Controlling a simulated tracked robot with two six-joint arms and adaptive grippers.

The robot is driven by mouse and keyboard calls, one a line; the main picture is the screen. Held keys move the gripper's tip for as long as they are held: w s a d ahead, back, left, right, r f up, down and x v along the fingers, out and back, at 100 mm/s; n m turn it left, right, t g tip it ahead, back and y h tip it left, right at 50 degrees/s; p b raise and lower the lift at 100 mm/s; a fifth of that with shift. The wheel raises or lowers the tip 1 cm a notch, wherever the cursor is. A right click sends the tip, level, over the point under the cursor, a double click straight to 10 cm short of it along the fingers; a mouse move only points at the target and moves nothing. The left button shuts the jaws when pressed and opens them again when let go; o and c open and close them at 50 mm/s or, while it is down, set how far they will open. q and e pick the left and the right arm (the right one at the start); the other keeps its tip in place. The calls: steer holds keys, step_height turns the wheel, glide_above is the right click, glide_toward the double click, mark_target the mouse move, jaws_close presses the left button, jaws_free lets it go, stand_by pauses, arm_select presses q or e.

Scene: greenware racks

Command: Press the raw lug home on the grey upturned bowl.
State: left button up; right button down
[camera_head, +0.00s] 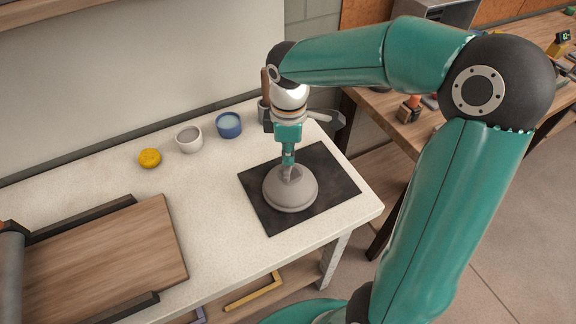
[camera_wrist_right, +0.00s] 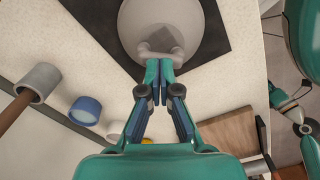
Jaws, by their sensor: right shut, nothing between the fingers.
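The grey upturned bowl (camera_head: 290,193) sits on a black mat (camera_head: 335,177) near the right end of the pale table; it also shows at the top of the right wrist view (camera_wrist_right: 165,22). The raw lug (camera_wrist_right: 160,52) is a small grey curved piece on the bowl's surface. My right gripper (camera_head: 289,162) points down over the bowl. Its fingers (camera_wrist_right: 158,72) are shut together with nothing between them, and their tips are right at the lug. I cannot tell whether they touch it. The fingers partly hide the lug in the head view.
A yellow round piece (camera_head: 150,158), a pale cup (camera_head: 189,139) and a blue cup (camera_head: 229,125) stand along the back. A grey pot (camera_wrist_right: 38,78) with a brown handle is behind my right gripper. A wooden board (camera_head: 105,255) lies front left. The table between is clear.

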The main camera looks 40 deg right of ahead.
steer(key=shift+f+b, duration=0.4)
steer(key=shift+f, duration=0.05)
stand_by(0.6)
steer(key=shift+s+f, duration=0.1)
steer(key=shift+f, duration=0.05)
stand_by(1.0)
step_height(320, 180, up, 7)
steer(key=p, duration=0.6)
stand_by(0.4)
stand_by(0.4)
